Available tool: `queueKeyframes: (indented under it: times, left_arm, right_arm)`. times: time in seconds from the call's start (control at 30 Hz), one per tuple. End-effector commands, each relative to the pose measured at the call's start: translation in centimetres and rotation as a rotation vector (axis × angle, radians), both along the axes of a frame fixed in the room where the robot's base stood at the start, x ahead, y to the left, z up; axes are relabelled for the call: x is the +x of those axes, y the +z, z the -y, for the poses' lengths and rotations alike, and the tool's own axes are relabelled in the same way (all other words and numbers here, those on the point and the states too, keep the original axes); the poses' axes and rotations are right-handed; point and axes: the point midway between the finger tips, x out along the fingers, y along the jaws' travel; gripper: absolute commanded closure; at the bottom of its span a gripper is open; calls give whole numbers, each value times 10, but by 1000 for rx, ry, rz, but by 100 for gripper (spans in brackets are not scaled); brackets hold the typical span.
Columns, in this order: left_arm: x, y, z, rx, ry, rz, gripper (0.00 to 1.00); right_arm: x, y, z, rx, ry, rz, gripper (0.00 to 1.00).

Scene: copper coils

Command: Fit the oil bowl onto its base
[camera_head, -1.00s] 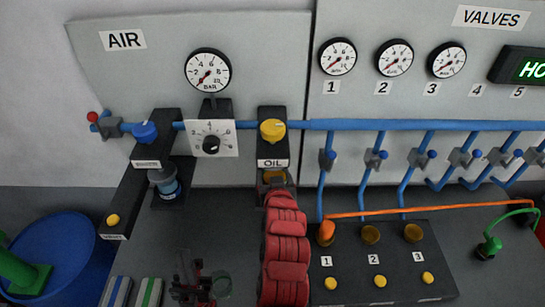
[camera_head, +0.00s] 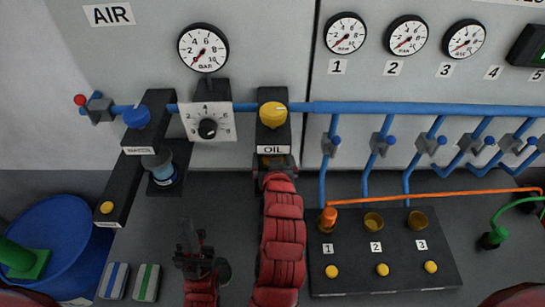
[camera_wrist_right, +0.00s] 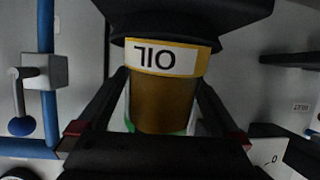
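The oil bowl (camera_wrist_right: 165,103) is amber with a yellow-edged OIL label, upside down in the right wrist view. My right gripper (camera_wrist_right: 163,120) has a dark finger on each side of it and is shut on it. The bowl's top meets the black underside of the oil base (camera_wrist_right: 190,20); I cannot tell whether it is seated. In the head view the oil base (camera_head: 265,136) is a black block with a yellow knob (camera_head: 272,114). My right arm hides most of the bowl below it. My left gripper (camera_head: 190,238) is above the bench; its opening is unclear.
The water bowl unit (camera_head: 163,168) and a pressure dial plate (camera_head: 207,127) are left of the oil base. A black block with brass sockets (camera_head: 373,222) and an orange hose (camera_head: 430,199) is at right. A blue tub (camera_head: 55,235) stands at left.

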Motion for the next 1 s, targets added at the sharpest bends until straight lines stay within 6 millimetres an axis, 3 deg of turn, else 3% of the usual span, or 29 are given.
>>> queueKeyframes:
  times: [0.27,0.47,0.5,0.6,1.0]
  left_arm:
    - [0,0,0,0,0,0,100]
    - [0,-9,0,0,0,0,100]
    - [0,14,0,0,0,-1,100]
    - [0,37,0,0,0,1,100]
    - [0,106,0,0,0,0,100]
  right_arm:
    - [-2,3,-1,1,2,1,0]
    - [-25,11,0,3,4,4,0]
    - [-33,24,0,0,5,-4,0]
    - [-50,32,3,-2,3,-5,0]
    - [-96,48,6,-1,4,-4,0]
